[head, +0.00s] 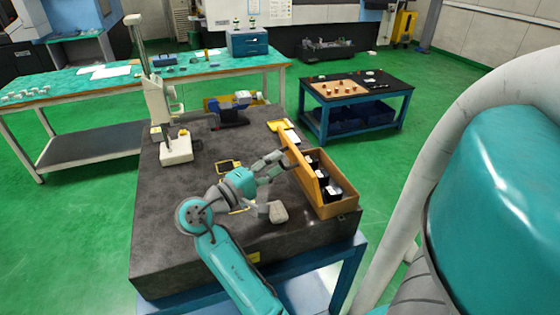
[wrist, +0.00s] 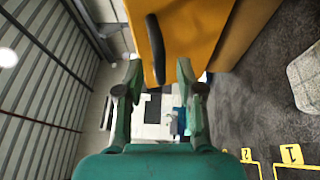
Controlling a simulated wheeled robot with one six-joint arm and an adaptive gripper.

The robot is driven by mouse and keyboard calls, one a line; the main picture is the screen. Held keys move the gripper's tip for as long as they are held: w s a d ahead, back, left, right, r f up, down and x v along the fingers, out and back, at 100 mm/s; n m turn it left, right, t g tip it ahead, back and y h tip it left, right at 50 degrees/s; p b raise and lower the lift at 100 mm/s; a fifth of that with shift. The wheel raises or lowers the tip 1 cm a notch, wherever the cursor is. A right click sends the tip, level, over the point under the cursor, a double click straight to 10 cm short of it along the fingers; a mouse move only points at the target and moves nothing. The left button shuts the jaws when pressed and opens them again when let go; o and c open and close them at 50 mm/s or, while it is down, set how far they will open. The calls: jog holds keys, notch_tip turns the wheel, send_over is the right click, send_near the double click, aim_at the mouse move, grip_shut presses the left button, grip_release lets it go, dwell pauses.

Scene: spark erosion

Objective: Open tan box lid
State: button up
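The tan box (head: 343,208) sits near the right edge of the dark granite table in the head view. Its lid (head: 303,168) stands raised along the box's left side, and dark items with white faces show inside. In the wrist view the tan lid (wrist: 190,25) fills the top middle, with a dark rounded strip (wrist: 155,48) on it. My gripper (head: 279,158) is at the lid's left side, near its far end. In the wrist view my gripper's (wrist: 158,66) fingers are apart, just short of the lid. Whether a finger touches the lid I cannot tell.
A grey block (head: 278,212) lies left of the box. Yellow-framed markings (head: 229,167) are on the granite table (head: 185,235). A white stand with a column (head: 177,148) is at the back left. A low black table (head: 385,84) stands behind right.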

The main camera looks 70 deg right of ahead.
aim_at(292, 153)
jog(key=shift+x, duration=1.1)
grip_shut()
jog(key=shift+s+d+r, duration=0.5)
jog(key=shift+s+r, duration=0.1)
jog(key=shift+s, duration=0.05)
grip_release()
